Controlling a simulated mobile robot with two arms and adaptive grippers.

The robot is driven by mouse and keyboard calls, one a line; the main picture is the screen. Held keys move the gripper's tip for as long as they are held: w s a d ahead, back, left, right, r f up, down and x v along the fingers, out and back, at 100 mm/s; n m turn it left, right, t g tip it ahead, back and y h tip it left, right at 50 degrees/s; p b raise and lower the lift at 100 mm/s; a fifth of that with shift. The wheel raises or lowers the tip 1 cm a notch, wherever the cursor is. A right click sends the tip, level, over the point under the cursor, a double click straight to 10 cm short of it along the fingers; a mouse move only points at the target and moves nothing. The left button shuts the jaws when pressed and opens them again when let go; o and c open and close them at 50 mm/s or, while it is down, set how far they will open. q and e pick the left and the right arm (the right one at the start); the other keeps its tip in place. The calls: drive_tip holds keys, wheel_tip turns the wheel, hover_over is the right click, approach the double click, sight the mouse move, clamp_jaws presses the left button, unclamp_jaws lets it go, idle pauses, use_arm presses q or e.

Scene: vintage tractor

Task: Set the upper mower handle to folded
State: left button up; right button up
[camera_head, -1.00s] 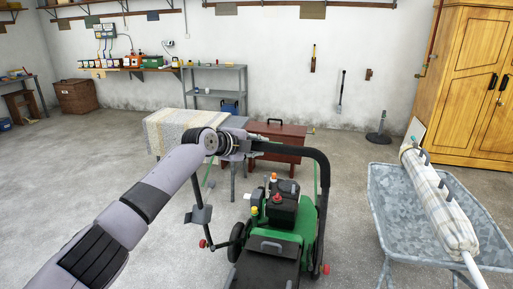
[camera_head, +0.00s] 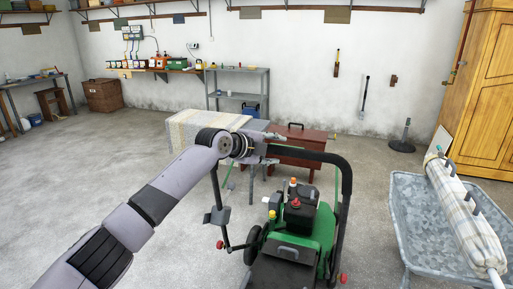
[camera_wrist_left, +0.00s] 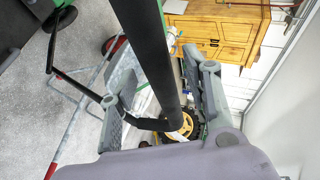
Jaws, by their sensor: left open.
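The green and black mower (camera_head: 297,228) stands on the floor at the lower middle of the head view. Its upper handle (camera_head: 340,172) is a black tubular loop that stands raised above the body. My left gripper (camera_head: 268,152) is at the left end of the loop's top bar. In the left wrist view, the black handle bar (camera_wrist_left: 146,55) passes between the two spread grey fingers of my left gripper (camera_wrist_left: 160,88). The fingers are open around the bar, and I cannot tell whether they touch it. My right gripper is in neither view.
A grey metal wheelbarrow (camera_head: 410,228) holding a rolled cloth bundle (camera_head: 462,210) stands to the right. A cloth-covered table (camera_head: 190,128) and a red-brown chest (camera_head: 300,150) stand behind the mower. The concrete floor (camera_head: 110,165) at left is clear.

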use_arm(q)
drive_tip(key=v, duration=0.9)
drive_tip(key=shift+s+r, duration=0.1)
